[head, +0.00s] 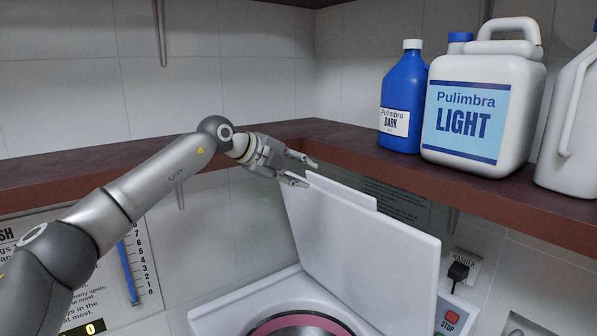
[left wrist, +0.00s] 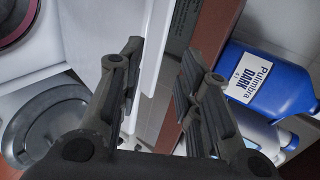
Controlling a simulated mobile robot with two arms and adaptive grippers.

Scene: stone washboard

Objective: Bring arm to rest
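My left arm reaches in from the left in the head view. Its left gripper (head: 308,174) is at the upper left edge of the raised white washer lid (head: 370,225). In the left wrist view the two dark fingers of the left gripper (left wrist: 160,65) stand apart, with a gap between them. The white lid (left wrist: 105,25) shows behind and between the fingers; I cannot tell whether a finger touches it. Nothing appears held. My right gripper is in neither view.
A brown shelf (head: 480,182) runs just behind the gripper. A blue bottle (head: 402,90) and a white "LIGHT" jug (head: 478,95) stand on it, with another white jug (head: 570,130) at the right edge. The washer's drum opening (head: 300,325) lies below the lid.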

